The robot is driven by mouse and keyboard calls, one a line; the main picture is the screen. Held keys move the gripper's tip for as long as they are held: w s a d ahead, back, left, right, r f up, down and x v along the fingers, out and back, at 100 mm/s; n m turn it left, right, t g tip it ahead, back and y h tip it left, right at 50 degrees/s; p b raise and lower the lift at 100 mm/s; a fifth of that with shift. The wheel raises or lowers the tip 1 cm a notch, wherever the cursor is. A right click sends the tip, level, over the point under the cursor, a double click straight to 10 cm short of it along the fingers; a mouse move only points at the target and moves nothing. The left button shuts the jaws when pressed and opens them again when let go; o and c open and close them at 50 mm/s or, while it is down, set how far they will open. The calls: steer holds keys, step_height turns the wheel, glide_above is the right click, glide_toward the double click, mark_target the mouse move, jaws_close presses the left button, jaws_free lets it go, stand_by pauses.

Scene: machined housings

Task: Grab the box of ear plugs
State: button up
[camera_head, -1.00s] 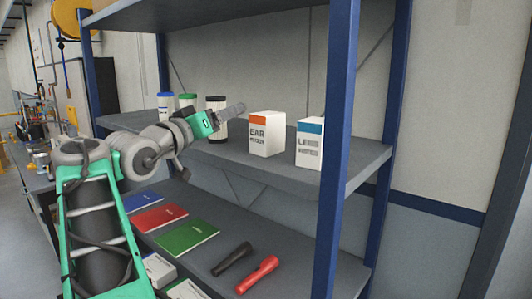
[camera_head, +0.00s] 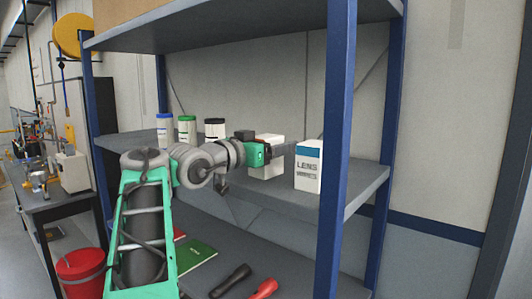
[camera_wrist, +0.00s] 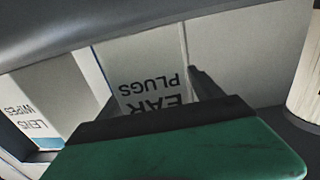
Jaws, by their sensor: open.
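The white ear plugs box (camera_head: 266,173) stands upright on the middle shelf. My gripper (camera_head: 274,150) is in front of it and hides much of its face. In the wrist view the ear plugs box (camera_wrist: 145,72) shows upside down, its "EAR PLUGS" lettering partly covered by the gripper body. My gripper (camera_wrist: 152,84) is open there, with dark fingers towards either side of the box. Whether the fingers touch it I cannot tell.
A lens wipes box (camera_head: 308,168) with a blue top stands just right; it also shows in the wrist view (camera_wrist: 32,112). Several capped canisters (camera_head: 187,130) stand left on the shelf. A blue shelf post (camera_head: 338,150) rises at the front right. The upper shelf (camera_head: 230,38) hangs above.

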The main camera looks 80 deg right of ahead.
steer(key=shift+a, duration=0.1)
steer(key=c, duration=1.5)
